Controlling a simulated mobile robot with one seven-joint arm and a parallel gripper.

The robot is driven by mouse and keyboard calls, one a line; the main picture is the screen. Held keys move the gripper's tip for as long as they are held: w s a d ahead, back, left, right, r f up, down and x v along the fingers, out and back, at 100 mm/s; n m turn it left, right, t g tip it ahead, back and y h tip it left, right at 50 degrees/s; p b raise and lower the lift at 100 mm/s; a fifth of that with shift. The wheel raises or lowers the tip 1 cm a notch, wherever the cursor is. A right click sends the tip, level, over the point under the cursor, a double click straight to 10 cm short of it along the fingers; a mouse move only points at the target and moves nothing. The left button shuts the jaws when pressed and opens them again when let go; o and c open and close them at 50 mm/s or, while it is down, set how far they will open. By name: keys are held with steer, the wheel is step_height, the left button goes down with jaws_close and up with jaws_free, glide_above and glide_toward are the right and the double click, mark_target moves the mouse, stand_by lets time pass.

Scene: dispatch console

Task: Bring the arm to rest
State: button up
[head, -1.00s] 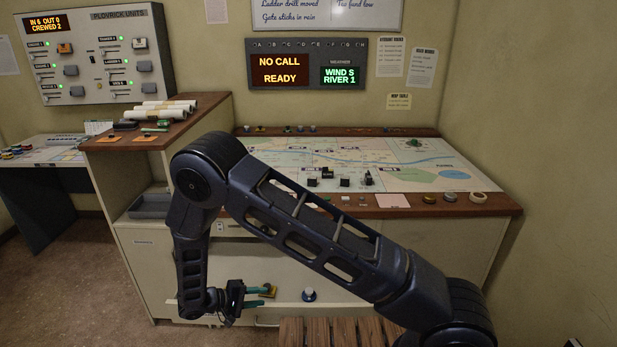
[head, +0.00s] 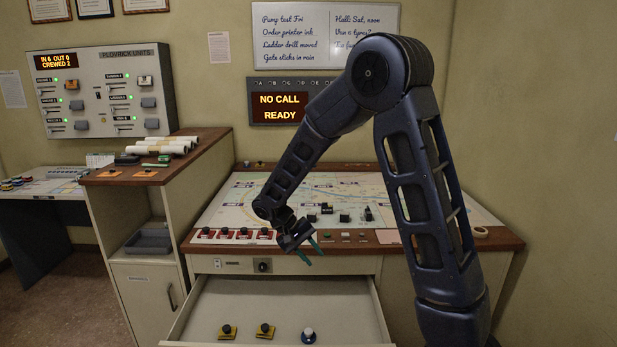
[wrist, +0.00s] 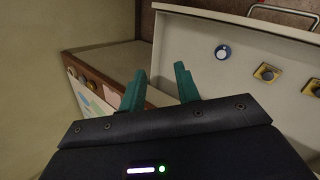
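My gripper (head: 310,251) is raised above the open drawer (head: 290,290), near the front edge of the map table (head: 365,236). Its two teal fingers stand apart with nothing between them, as the wrist view also shows (wrist: 160,76). My arm is bent, with its elbow high in front of the wall board and the forearm reaching down to the left.
The drawer juts out and holds two yellow-based black knobs (head: 227,331) (head: 265,329) and a white-and-blue knob (head: 308,335). Small black blocks (head: 327,209) stand on the map. A side cabinet (head: 145,250) with paper rolls (head: 165,146) stands left.

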steer(key=d+r+m+y, duration=0.1)
steer(key=d+r+y, duration=0.2)
steer(key=d+r, duration=0.6)
steer(key=s+d+r+m+t+y, duration=0.1)
steer(key=s+d+r+t+y, duration=0.1)
steer(key=s+d+r, duration=0.3)
steer(key=s+d+r+m+t+y, duration=0.2)
steer(key=s+d+r, duration=0.3)
steer(key=s+d, duration=0.5)
steer(key=d+t, duration=0.1)
steer(key=d, duration=0.2)
steer(key=shift+s+r, duration=0.15)
steer(key=shift+r, duration=0.15)
